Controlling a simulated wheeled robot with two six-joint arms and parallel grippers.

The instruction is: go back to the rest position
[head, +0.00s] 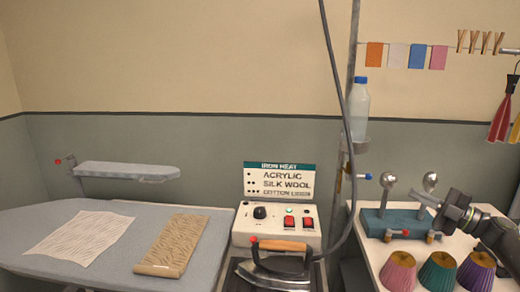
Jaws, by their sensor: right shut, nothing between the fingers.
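My right gripper (438,208) comes in from the right, a dark jaw over the right end of a teal stand (375,224). It is shut with nothing held. I cannot tell whether it touches the stand. My left gripper is not in this view.
An iron (275,268) rests in front of a control box (275,228). Two cloths, white (78,236) and tan (172,246), lie on the ironing board (125,215). A bottle (360,108) stands on the pole's holder.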

